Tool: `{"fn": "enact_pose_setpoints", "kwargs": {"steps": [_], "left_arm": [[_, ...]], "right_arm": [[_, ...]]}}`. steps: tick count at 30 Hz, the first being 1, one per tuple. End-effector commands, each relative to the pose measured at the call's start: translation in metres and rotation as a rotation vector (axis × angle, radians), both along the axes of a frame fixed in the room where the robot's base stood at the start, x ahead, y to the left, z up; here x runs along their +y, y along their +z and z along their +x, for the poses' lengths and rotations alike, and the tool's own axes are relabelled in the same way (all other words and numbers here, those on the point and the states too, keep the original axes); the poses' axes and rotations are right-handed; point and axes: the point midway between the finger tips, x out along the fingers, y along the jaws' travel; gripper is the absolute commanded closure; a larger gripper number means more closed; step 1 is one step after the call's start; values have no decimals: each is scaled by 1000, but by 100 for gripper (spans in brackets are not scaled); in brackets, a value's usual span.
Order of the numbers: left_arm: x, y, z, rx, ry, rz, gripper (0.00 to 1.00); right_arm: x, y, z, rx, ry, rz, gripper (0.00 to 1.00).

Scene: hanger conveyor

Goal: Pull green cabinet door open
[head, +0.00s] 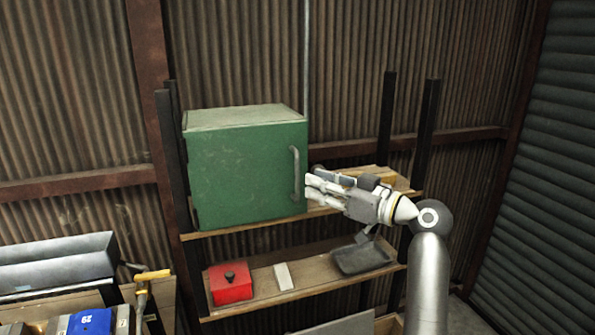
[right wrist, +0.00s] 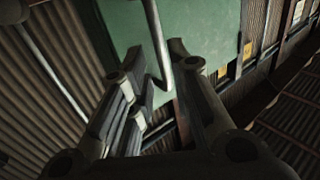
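The green cabinet (head: 245,170) stands on the upper wooden shelf, its door shut. A grey vertical bar handle (head: 295,173) is on the right side of the door. My right gripper (head: 309,184) is just right of the handle, its fingers pointing left toward it. In the right wrist view the gripper (right wrist: 167,55) is open, and the handle (right wrist: 158,45) shows in the gap between its fingertips. I cannot tell whether the fingers touch the handle. The green door (right wrist: 205,30) lies behind it. My left gripper is not in view.
The lower shelf (head: 262,297) holds a red box (head: 231,284), a small light block (head: 283,276) and a dark tray (head: 361,257). Black shelf posts (head: 424,135) stand behind my right arm. A grey metal box (head: 58,262) and a blue case (head: 90,322) are at lower left.

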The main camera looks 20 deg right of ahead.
Motion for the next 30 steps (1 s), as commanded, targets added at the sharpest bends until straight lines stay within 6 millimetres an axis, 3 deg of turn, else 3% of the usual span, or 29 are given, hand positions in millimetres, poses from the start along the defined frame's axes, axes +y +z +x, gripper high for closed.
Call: {"fn": "enact_pose_setpoints", "kwargs": {"steps": [4, 9, 15, 21, 26, 30], "left_arm": [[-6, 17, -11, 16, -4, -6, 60], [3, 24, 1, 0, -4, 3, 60], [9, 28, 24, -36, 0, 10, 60], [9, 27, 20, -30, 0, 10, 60], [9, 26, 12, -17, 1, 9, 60], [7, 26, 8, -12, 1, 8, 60]], "right_arm": [[18, 4, 23, 3, 3, 4, 81], [28, 2, 39, 2, 1, 1, 81], [33, 0, 45, -1, 0, -1, 81], [33, 0, 45, 0, 0, -1, 81], [33, 0, 45, 0, 0, -1, 100], [33, 0, 45, 0, 0, -1, 100]]}}
